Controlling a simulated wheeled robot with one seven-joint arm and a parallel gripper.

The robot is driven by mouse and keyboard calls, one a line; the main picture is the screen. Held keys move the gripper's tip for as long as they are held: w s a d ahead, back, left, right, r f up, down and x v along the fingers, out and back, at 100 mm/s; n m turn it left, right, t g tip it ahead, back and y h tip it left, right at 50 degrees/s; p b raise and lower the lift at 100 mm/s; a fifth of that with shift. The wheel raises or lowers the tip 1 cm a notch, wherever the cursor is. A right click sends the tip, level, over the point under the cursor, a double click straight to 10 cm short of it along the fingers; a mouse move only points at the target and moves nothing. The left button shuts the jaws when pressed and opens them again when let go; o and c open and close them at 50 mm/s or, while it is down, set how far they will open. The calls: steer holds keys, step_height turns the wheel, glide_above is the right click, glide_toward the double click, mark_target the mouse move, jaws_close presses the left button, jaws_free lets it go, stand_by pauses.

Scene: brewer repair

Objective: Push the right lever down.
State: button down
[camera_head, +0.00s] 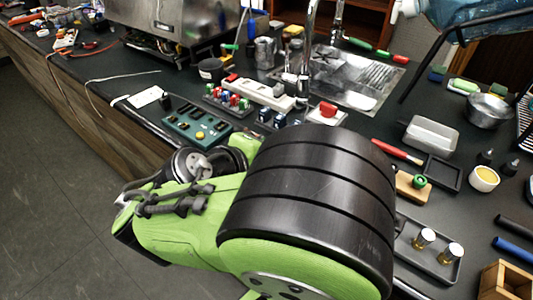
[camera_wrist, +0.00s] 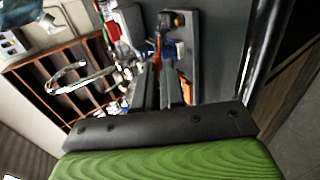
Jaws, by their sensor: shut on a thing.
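In the wrist view my gripper (camera_wrist: 165,82) shows as two dark fingers close together. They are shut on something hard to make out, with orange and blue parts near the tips. A grey panel (camera_wrist: 195,55) with a yellow-and-black part lies beyond the fingertips. I cannot make out which part is the right lever, or whether it is up or down. In the head view my arm fills the front and the gripper is not clearly visible.
A steel machine (camera_head: 170,22) stands at the back left of the dark counter. A green board (camera_head: 186,127), a tray of coloured parts (camera_head: 214,103) and a white strip (camera_head: 262,95) lie nearby. A sink (camera_head: 350,75) is behind, and a metal tray (camera_head: 431,135) to the right.

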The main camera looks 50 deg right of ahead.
steer(key=c, duration=1.2)
jaws_free()
steer(key=p+v, duration=1.4)
steer(key=v, duration=0.1)
steer(key=shift+a+r+p, duration=0.2)
steer(key=shift+a+p, duration=0.1)
steer(key=shift+p, duration=0.05)
